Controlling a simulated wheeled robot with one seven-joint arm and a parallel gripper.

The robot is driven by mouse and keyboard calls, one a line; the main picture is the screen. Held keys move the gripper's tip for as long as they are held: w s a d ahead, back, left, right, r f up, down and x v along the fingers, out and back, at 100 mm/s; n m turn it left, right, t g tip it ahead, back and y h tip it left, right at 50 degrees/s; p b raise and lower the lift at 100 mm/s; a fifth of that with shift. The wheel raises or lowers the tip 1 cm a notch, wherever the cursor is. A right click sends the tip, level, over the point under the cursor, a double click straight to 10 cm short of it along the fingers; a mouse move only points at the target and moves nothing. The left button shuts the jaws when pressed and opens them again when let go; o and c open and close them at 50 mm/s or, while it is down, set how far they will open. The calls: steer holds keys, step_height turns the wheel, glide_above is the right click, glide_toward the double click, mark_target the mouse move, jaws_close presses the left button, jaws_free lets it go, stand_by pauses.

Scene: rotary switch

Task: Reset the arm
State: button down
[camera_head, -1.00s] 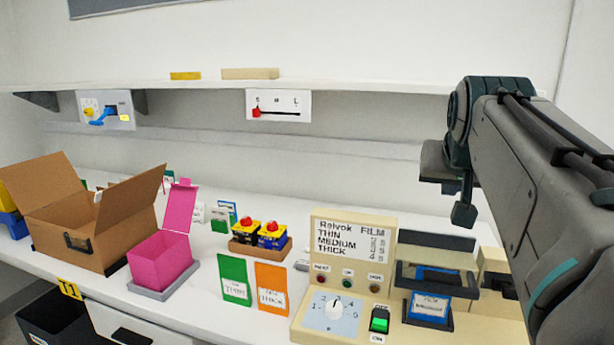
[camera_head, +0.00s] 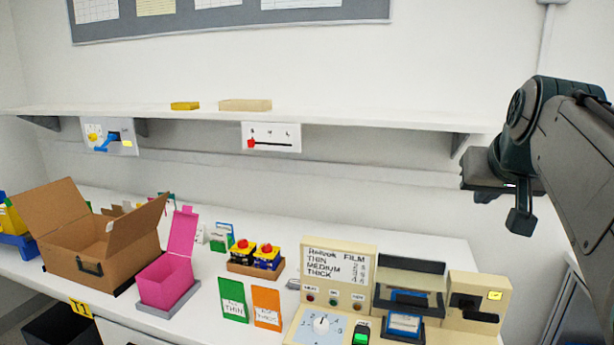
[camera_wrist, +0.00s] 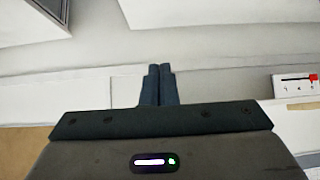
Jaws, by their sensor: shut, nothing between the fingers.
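My arm is raised at the right side of the head view, and my gripper (camera_head: 520,222) hangs from it over the back right of the counter, in front of the wall. In the wrist view my gripper (camera_wrist: 158,72) shows its two fingers side by side, closed together with nothing between them. It is clear of all objects. The cream film machine (camera_head: 338,262) stands at the lower right, with a white rotary dial (camera_head: 321,324) on a blue plate and a lit green rocker switch (camera_head: 361,338).
An open cardboard box (camera_head: 95,235), a pink box (camera_head: 166,280), a tray with red-topped yellow items (camera_head: 254,262), and green (camera_head: 233,299) and orange (camera_head: 266,306) cards stand on the counter. A shelf (camera_head: 350,117) runs along the wall. The air around my gripper is free.

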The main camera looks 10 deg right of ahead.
steer(key=w+a+f+n+g+y+p, duration=0.25)
steer(key=a+f+p, duration=0.25)
steer(key=a+f, duration=0.5)
steer(key=s+a+f+n+g+y+p, duration=0.1)
steer(key=s+a+f+p, duration=0.1)
steer(key=s+a+f, duration=0.2)
steer(key=s+a+f+n+g+p, duration=0.1)
steer(key=s+a+f+g+p, duration=0.1)
steer(key=s+a+f, duration=0.3)
steer(key=a, duration=0.4)
steer(key=shift+s+a+n+y, duration=0.15)
steer(key=shift+a+n+y, duration=0.05)
steer(key=shift+n+y, duration=0.15)
